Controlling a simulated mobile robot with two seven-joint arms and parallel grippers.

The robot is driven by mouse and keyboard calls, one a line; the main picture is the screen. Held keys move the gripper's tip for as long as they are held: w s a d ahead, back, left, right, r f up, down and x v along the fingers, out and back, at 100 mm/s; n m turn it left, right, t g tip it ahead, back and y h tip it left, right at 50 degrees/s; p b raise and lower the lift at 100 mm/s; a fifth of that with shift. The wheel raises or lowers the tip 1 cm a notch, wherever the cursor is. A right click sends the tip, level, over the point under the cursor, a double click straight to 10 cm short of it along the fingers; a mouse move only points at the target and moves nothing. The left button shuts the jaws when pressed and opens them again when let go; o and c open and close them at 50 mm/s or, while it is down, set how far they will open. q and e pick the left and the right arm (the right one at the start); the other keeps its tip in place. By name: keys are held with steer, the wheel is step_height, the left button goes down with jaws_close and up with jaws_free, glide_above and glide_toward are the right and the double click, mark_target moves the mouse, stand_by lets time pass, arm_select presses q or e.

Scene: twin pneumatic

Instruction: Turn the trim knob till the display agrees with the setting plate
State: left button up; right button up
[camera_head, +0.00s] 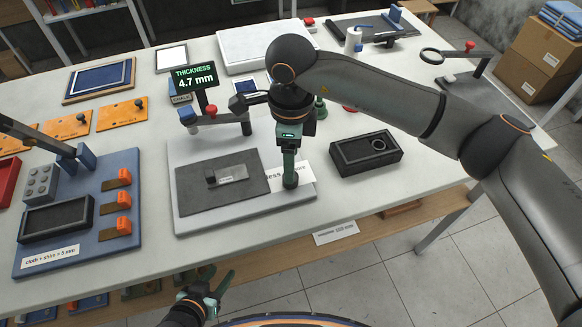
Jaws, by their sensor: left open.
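The display (196,77) is lit green and reads "THICKNESS 4.7 mm". It stands above the gauge with a grey base plate (240,210). My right gripper (290,182) points down over the base's right side, at a label (302,178) that partly reads "less" and "more". The trim knob is not clearly visible there; my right fingers cover that spot, and their opening cannot be made out. My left gripper (212,290) is open and empty, low in front of the table. A label reading "cloth + shim = 5 mm" (50,256) lies on the blue board at left.
A dark mat (217,196) with a small block lies on the base. A black tray (338,163) holding a ring stands to the right. A small card (335,233) hangs at the table's front edge, its text hard to read. Orange plates (122,113) lie at left.

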step_height(320, 180, down, 5)
steer(key=shift+r+p, duration=0.1)
steer(key=shift+p, duration=0.2)
jaws_close()
stand_by(0.5)
